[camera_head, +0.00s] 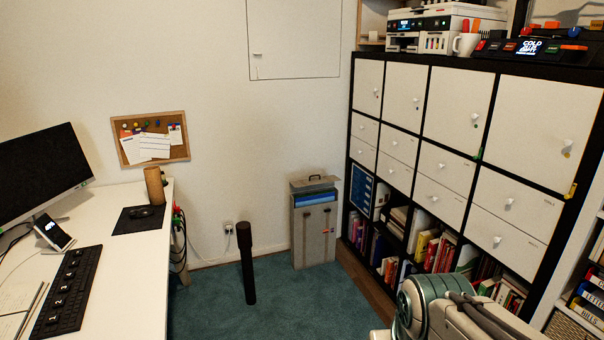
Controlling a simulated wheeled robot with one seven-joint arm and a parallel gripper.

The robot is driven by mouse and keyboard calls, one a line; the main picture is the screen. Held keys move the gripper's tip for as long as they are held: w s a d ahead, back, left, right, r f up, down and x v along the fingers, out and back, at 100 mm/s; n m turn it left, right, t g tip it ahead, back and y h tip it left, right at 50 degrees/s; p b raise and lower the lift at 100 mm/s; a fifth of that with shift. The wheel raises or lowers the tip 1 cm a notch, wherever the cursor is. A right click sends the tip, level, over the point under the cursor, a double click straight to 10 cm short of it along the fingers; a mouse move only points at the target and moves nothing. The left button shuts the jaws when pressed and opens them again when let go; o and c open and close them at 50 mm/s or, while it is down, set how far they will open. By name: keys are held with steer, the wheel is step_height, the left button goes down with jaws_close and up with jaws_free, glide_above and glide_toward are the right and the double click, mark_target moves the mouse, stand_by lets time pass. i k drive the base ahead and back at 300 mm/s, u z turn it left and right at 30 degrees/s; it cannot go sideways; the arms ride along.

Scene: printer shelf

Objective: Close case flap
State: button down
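A grey case (314,240) stands upright on the floor against the wall, left of the shelf unit. Its top flap (314,184), with a dark handle, stands raised above the body. Blue contents (315,198) show in the opening beneath it. Two straps or latches with reddish ends hang on the front. Only part of my arm shows at the bottom right, well apart from the case. My gripper is not in view.
A black-framed shelf unit (433,61) with white doors and books fills the right side. A white desk (95,270) stands at left. A dark post (246,262) rises from the teal carpet (300,315), in front of the case and to its left. Carpet before the case is clear.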

mark_target(310, 184)
steer(key=u, duration=0.05)
steer(key=i, duration=4.55)
